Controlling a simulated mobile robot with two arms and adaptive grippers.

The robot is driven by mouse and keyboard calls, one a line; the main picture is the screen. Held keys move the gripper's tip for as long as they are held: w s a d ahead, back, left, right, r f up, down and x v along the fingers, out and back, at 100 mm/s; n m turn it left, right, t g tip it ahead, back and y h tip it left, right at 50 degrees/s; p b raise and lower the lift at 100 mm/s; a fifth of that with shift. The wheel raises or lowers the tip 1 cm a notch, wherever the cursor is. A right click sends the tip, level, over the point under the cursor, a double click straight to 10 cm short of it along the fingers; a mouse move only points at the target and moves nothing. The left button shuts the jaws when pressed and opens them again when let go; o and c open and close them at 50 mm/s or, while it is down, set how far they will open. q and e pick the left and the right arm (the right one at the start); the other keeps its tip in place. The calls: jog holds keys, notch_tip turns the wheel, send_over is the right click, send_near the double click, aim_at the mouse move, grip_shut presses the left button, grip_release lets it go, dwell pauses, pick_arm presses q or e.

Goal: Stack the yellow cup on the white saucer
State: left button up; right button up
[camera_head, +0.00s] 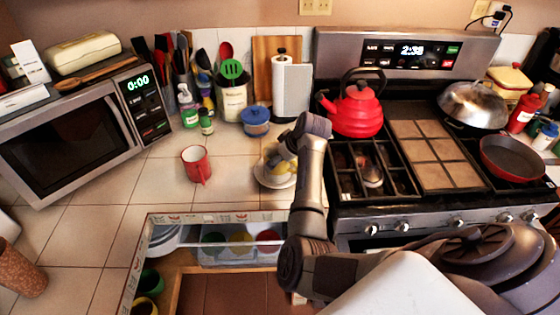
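The white saucer (262,181) lies on the tiled counter, left of the stove. The yellow cup (269,152) is at the saucer, largely hidden behind my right gripper (277,161). The cup appears to be over or on the saucer; I cannot tell whether they touch. My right arm reaches in from the lower right, and its gripper points down and left at the cup. The fingers overlap the cup, and whether they are closed on it is unclear. My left gripper is not in view.
A red mug (196,165) stands left of the saucer. A blue lidded pot (255,121) and a paper towel roll (291,88) stand behind. The stove with a red kettle (357,108) is right. An open drawer (222,235) is in front. Counter left of the red mug is clear.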

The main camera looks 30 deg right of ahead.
jog(key=shift+f, duration=0.8)
jog(key=shift+f, duration=0.4)
jog(key=o, duration=1.1)
jog(key=shift+c, duration=0.2)
jog(key=shift+r, duration=0.25)
jog(key=b+v, duration=0.1)
jog(key=v, duration=1.1)
